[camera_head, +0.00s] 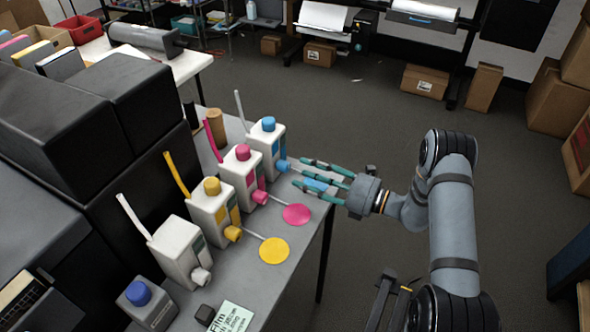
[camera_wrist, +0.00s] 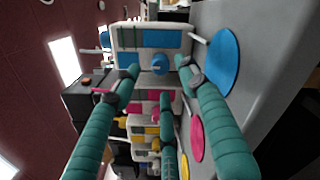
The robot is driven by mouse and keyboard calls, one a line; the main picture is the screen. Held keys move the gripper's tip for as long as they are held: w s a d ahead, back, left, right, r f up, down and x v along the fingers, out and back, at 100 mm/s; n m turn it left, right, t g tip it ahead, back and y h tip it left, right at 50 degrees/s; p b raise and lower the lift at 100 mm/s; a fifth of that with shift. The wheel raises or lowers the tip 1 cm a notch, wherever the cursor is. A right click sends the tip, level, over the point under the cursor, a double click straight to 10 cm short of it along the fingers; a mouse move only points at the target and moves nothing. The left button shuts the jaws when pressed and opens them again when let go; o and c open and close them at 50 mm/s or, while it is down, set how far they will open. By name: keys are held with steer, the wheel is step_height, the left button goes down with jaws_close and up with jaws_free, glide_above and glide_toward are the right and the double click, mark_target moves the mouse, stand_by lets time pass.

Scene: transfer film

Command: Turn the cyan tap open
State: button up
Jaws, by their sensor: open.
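The cyan tap (camera_head: 283,166) sticks out from the lower front of a white container (camera_head: 258,142) with a blue cap, the farthest in a row on the grey table. In the wrist view the tap (camera_wrist: 160,63) is a blue round knob, framed between the fingertips. My gripper (camera_head: 304,172) has three teal fingers, spread open and empty, pointing at the tap from the right. Its fingertips look close to the tap; I cannot tell whether any touches it. A blue disc (camera_wrist: 222,62) lies on the table beside the tap, partly hidden by the fingers in the head view.
White containers with magenta (camera_head: 237,171), yellow (camera_head: 211,208) and pale taps stand in the row toward the front left. Magenta (camera_head: 297,214) and yellow (camera_head: 274,251) discs lie before them. Black boxes (camera_head: 90,110) stand behind the row.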

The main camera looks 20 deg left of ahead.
mark_target(289, 168)
steer(key=d, duration=0.3)
steer(key=s+d, duration=0.1)
steer(key=d, duration=0.3)
steer(key=shift+s, duration=0.2)
steer(key=a, duration=0.4)
steer(key=w+a, duration=0.1)
steer(key=a, duration=0.3)
steer(key=w+a, duration=0.1)
steer(key=a, duration=0.3)
steer(key=shift+w, duration=0.1)
steer(key=shift+d, duration=0.15)
